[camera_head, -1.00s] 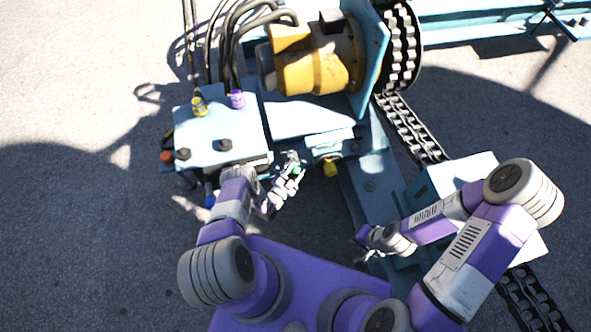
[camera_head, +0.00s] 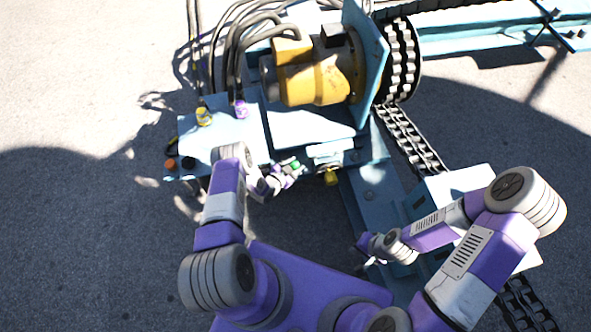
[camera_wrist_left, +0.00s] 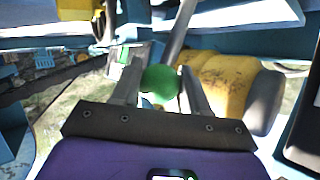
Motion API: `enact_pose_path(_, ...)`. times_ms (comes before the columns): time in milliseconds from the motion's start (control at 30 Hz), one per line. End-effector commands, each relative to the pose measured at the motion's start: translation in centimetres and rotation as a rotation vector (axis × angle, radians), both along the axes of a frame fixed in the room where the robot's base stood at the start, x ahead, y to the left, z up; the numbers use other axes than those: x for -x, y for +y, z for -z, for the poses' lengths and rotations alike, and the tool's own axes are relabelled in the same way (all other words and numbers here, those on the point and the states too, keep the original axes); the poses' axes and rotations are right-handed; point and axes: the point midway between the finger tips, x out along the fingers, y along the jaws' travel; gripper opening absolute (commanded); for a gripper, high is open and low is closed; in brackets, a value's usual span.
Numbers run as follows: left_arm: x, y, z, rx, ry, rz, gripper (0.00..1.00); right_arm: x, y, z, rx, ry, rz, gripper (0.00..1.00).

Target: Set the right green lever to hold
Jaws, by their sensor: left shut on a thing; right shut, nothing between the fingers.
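The green lever's round knob (camera_wrist_left: 160,82) sits between the two fingers of my left gripper (camera_wrist_left: 157,90) in the left wrist view. The fingers are shut on it from both sides, and a grey shaft runs up from behind the knob. In the head view the green knob (camera_head: 295,164) shows at the tip of my left gripper (camera_head: 292,168), in front of the light blue machine box. The lever's base and any hold marking cannot be made out. My right gripper (camera_head: 362,243) is shut and empty, low above the blue frame at the right.
A yellow motor (camera_head: 315,82) stands behind the box, beside a blue plate and a chain sprocket (camera_head: 400,60). The box (camera_head: 215,132) carries yellow and purple fittings. A small yellow part (camera_head: 331,177) sits right of my left gripper. Open asphalt lies to the left.

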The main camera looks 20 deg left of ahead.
Motion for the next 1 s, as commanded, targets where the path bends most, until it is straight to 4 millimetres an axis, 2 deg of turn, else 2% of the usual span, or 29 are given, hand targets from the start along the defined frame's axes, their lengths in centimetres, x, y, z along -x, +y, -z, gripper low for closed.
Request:
enact_pose_path(100,-0.46,0.53,-0.26,0.018,0.026,-0.006,0.00,0.00,0.00,0.19,0.000,0.000,0.000,0.00)
enact_pose_path(633,-0.68,0.73,-0.38,0.032,0.050,-0.007,0.00,0.01,0.01,0.24,0.000,0.000,0.000,0.00)
enact_pose_path(667,-0.69,0.74,-0.38,0.032,0.050,-0.007,0.46,0.01,0.01,0.24,0.000,0.000,0.000,0.00)
enact_pose_path(800,-0.64,0.66,-0.36,0.033,0.051,-0.005,0.67,0.01,0.01,0.24,0.000,0.000,0.000,0.00)
enact_pose_path(1000,-0.59,0.51,-0.33,0.035,0.052,-0.003,0.68,0.01,0.00,0.23,0.000,0.000,0.000,0.00)
